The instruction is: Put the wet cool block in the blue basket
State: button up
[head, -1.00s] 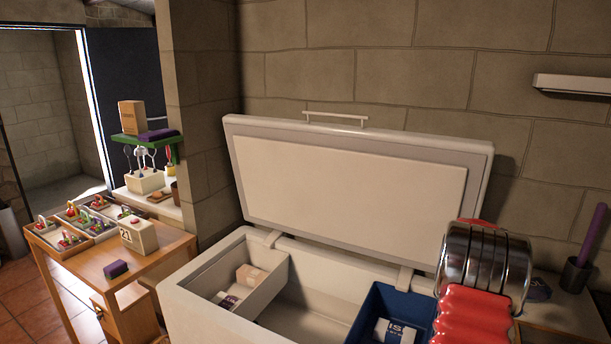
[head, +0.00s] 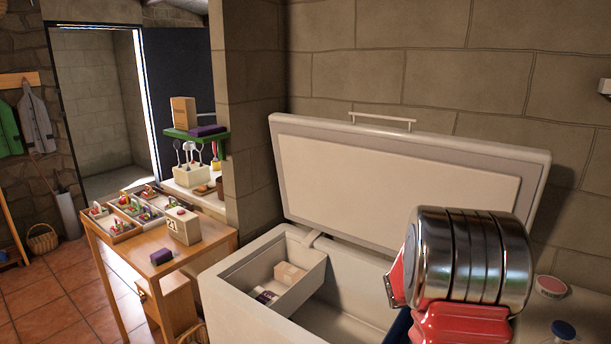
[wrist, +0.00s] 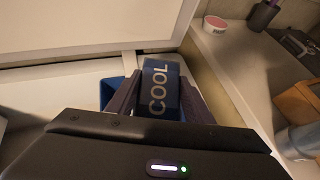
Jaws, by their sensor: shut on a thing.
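The cool block (wrist: 160,92), dark blue with the word COOL in pale letters, shows in the wrist view between the two dark fingers of my gripper (wrist: 160,100). My gripper is shut on it. I cannot tell from the picture whether it is wet. The blue basket (wrist: 108,90) shows behind and beside the fingers in the wrist view, partly covered by the block and gripper. How high the block is above it I cannot tell. In the head view my arm hides the block and nearly all of the basket; only a blue sliver (head: 397,328) shows.
The chest freezer (head: 250,310) stands open, its lid (head: 410,190) raised behind. A white inner basket (head: 275,270) holds small packs at its left. A counter with a round tub (head: 551,286) lies to the right.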

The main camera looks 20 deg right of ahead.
jog(key=w+a+f+n+t+y, duration=0.1)
jog(key=w+a+n+t, duration=0.25)
jog(key=a, duration=0.75)
jog(key=w+a+n+t+y, duration=0.2)
jog(key=w+a, duration=0.3)
jog(key=a, duration=0.6)
jog(key=w+a+r+n+t+y, duration=0.1)
jog(key=a+n+t+y, duration=0.1)
jog(key=a, duration=1.2)
jog(key=w+a+r+n+t+y, duration=0.1)
jog(key=a+n+y, duration=0.2)
jog(key=a, duration=1.1)
jog(key=shift+r+n+t, duration=0.15)
jog(key=shift+n+t, duration=0.2)
jog(key=shift+n, duration=0.6)
